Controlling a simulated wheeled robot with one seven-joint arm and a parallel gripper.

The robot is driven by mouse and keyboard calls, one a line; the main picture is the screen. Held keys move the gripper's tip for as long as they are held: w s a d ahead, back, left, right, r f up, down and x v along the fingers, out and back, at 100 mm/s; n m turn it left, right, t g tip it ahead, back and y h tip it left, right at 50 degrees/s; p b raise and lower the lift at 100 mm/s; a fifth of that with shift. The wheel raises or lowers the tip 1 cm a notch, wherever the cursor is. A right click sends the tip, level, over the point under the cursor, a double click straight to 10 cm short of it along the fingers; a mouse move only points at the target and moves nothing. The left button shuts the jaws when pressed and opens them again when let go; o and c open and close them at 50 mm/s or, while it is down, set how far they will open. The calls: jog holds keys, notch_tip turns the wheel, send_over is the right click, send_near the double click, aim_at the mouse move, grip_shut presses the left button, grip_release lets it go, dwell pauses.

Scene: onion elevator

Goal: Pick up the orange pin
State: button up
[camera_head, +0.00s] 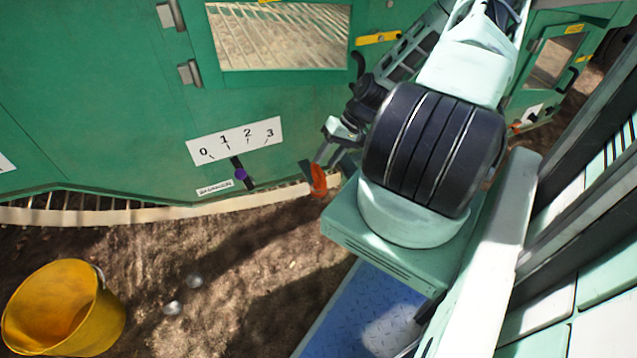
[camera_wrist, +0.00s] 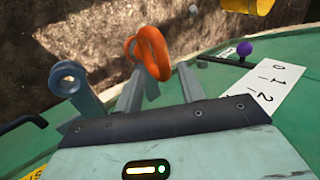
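The orange pin (camera_wrist: 150,52) shows in the wrist view as a looped orange handle, just beyond and between my fingertips. A short grey piece shows below the loop. My gripper (camera_wrist: 159,72) has its two grey fingers apart, one on each side of the pin, with a visible gap on the right. I cannot tell whether the left finger touches it. In the head view the orange pin (camera_head: 318,180) hangs near the lower edge of the green machine, at the tip of my gripper (camera_head: 329,162). My arm hides part of the area to its right.
A white 0–3 scale (camera_head: 236,140) with a purple-knobbed lever (camera_head: 240,173) is on the green wall (camera_head: 90,100). A yellow bucket (camera_head: 65,305) stands on the soil, lower left.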

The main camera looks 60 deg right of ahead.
aim_at(319, 169)
jog(key=x, duration=0.1)
jog(key=b+x, duration=0.2)
jog(key=x, duration=0.1)
jog(key=shift+s+a, duration=0.3)
jog(key=shift+a, duration=0.05)
jog(key=shift+w+a+f, duration=0.15)
jog(key=shift+a+f, duration=0.1)
jog(key=shift+f, duration=0.1)
grip_shut()
jog(key=shift+r, duration=0.15)
notch_tip(319, 169, up, 10)
jog(key=p, duration=0.4)
